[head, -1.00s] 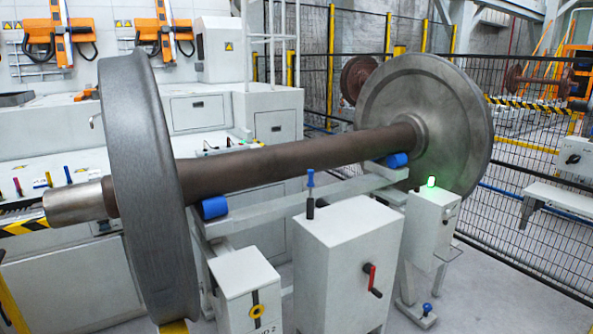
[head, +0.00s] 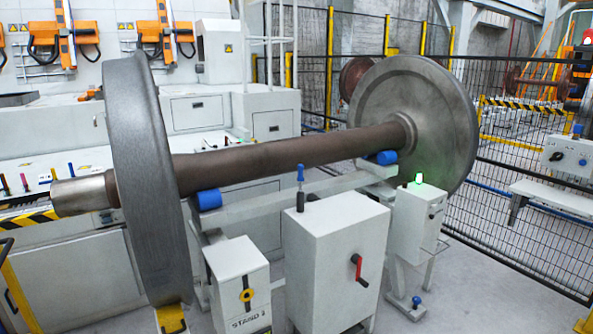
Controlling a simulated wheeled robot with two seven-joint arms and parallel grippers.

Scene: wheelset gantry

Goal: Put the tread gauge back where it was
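No tread gauge can be made out for certain in the head view. A large wheelset stands across the middle: a near grey wheel (head: 143,190) at left, a far wheel (head: 412,120) at right, and a brown axle (head: 290,151) between them. The axle lies above a grey support beam with a blue roller (head: 208,199) near the left wheel and another blue roller (head: 386,157) near the right one. Neither of my grippers is in view, so whether they hold anything is hidden.
A white cabinet (head: 335,262) with a red-handled crank and a labelled stand (head: 238,285) stand in front of the axle. A green-lit box (head: 416,222) is to their right. A black mesh fence (head: 520,195) closes the right side. Orange devices (head: 60,40) hang at back left.

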